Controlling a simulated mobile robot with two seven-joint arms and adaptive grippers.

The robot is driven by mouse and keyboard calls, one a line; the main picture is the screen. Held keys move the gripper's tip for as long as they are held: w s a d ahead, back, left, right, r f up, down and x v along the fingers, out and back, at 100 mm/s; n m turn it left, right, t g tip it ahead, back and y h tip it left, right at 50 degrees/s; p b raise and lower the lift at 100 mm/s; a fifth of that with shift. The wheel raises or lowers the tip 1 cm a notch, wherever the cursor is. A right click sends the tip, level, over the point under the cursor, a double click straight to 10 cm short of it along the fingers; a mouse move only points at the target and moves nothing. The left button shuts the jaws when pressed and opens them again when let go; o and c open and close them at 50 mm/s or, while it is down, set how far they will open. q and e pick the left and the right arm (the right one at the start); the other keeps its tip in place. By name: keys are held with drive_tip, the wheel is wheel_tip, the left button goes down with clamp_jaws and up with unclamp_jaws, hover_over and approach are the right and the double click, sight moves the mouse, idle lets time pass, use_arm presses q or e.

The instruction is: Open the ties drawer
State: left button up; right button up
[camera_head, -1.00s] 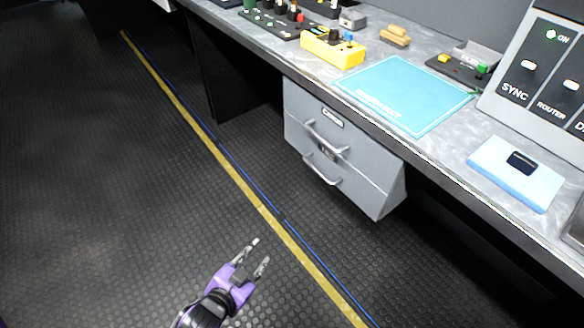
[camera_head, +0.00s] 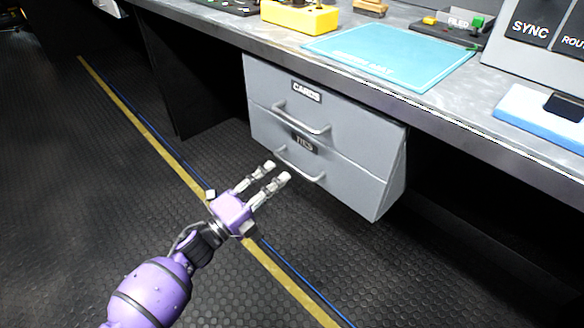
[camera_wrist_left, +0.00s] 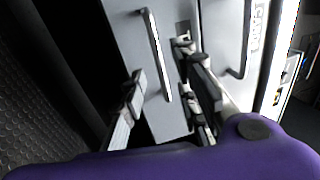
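The ties drawer (camera_head: 337,173) is the lower of two grey drawers under the desk, with a label reading TIES and a silver bar handle (camera_head: 299,166). It looks shut. My left gripper (camera_head: 278,171) is open and empty, just in front of the ties drawer's handle. In the left wrist view, the ties handle (camera_wrist_left: 155,55) runs between the spread fingers (camera_wrist_left: 160,80), and I cannot tell whether they touch it. The ties label is partly hidden there by a finger. My right gripper is out of view.
The cards drawer (camera_head: 337,117) with its own handle (camera_head: 301,120) sits directly above and looks shut. The desk top holds a teal mat (camera_head: 388,55), a yellow box (camera_head: 300,17) and a light blue item (camera_head: 540,115). The black floor in front is clear.

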sight(292, 165)
use_arm(q)
drive_tip(key=b+x, duration=0.1)
drive_tip(key=x, duration=0.5)
drive_tip(key=shift+w+d, duration=0.1)
drive_tip(key=shift+w, duration=0.1)
clamp_jaws()
